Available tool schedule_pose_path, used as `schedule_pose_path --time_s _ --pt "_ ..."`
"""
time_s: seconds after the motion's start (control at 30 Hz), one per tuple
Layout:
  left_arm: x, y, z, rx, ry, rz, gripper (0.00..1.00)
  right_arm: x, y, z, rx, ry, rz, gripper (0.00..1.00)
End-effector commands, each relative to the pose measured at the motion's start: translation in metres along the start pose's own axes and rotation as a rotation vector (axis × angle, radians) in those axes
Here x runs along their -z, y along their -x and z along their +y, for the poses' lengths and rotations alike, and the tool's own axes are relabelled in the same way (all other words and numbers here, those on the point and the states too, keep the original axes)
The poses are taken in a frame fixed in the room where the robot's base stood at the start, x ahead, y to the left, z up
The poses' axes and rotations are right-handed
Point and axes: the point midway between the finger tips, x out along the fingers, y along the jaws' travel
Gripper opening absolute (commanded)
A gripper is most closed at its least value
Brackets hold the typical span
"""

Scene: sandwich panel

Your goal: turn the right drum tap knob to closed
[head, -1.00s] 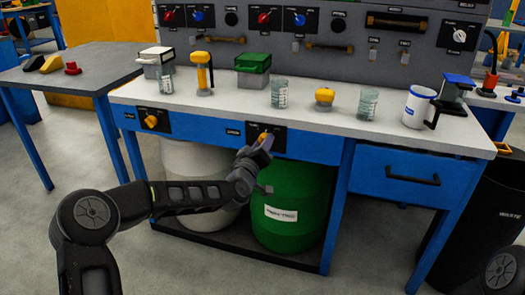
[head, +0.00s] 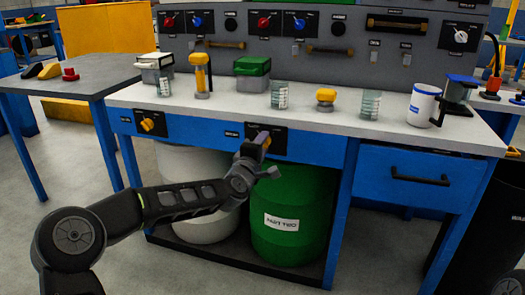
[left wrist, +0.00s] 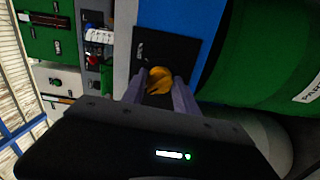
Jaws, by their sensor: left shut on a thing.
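The right drum tap knob (left wrist: 160,80) is yellow and sits on a black plate (head: 279,140) on the blue bench front, above the green drum (head: 290,215). My left gripper (head: 262,142) reaches it from below and in front. In the left wrist view, the two fingers of my left gripper (left wrist: 160,92) stand on either side of the knob and are shut on it. In the head view the fingers and wrist cover most of the knob. The plate's marks are too small to read, so I cannot tell the knob's setting. My right gripper is not in view.
A second yellow knob (head: 152,122) is on the bench front at left, above a white drum (head: 203,170). A blue drawer (head: 418,180) is at right. Beakers, a mug (head: 423,104) and other items stand on the white bench top (head: 230,112).

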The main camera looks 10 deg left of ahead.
Motion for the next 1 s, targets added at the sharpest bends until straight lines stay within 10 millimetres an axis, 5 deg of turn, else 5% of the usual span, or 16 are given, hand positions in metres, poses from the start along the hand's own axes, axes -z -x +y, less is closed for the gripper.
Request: schedule_pose_path --time_s 0.6,0.63,0.87,1.0 --pt "0.0003 -0.0001 -0.0004 0.001 0.06 0.0 0.0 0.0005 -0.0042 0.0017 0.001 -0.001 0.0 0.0" --pt "0.0003 -0.0001 -0.0004 0.001 0.06 0.0 0.37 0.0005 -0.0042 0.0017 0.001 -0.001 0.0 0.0" --pt "0.0002 0.0 -0.0003 0.001 0.058 0.0 0.56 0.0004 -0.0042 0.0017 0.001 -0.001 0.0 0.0" --pt "0.0001 0.0 -0.0001 0.001 0.058 0.0 0.57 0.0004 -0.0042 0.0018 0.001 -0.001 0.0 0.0"
